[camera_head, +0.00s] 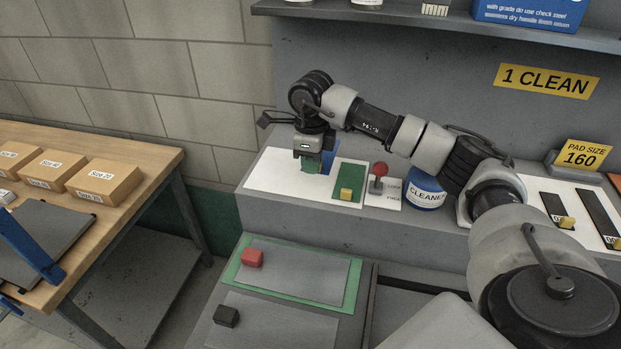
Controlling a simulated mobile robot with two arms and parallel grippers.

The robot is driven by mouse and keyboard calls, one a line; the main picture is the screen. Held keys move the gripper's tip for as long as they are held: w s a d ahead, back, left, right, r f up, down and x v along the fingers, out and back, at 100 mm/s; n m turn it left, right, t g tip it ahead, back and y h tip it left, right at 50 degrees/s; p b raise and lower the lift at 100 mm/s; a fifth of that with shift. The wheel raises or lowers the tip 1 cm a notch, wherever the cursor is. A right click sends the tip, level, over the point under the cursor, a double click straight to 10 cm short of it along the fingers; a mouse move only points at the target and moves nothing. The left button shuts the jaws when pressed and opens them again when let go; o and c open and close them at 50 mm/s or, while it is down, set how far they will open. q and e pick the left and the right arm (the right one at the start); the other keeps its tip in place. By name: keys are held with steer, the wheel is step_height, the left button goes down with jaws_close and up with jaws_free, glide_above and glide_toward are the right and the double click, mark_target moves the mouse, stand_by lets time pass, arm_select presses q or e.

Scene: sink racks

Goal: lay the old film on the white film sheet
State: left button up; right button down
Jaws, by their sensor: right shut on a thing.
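The white film sheet (268,176) lies flat on the grey ledge at the middle. My right gripper (311,162) reaches in from the right and points down over this sheet. It is shut on a small green piece (311,168), which may be the old film; the jaws hide much of it. I cannot tell whether the piece touches the sheet. A blue patch (328,160) shows just behind the jaws. My left gripper is not in view.
Below lie grey pads with a red block (252,257) and a black block (227,316). Boxes (104,183) stand on the left table.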

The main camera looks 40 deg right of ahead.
mark_target(312, 193)
step_height(312, 193, down, 6)
steer(key=shift+p, duration=0.7)
steer(key=shift+f, duration=0.25)
steer(key=shift+f, duration=0.1)
steer(key=c, duration=1.2)
jaws_free()
steer(key=shift+o, duration=0.2)
steer(key=shift+r, duration=0.3)
step_height(312, 193, up, 10)
steer(key=shift+r+b, duration=0.25)
steer(key=shift+b, duration=0.9)
steer(key=shift+r, duration=0.6)
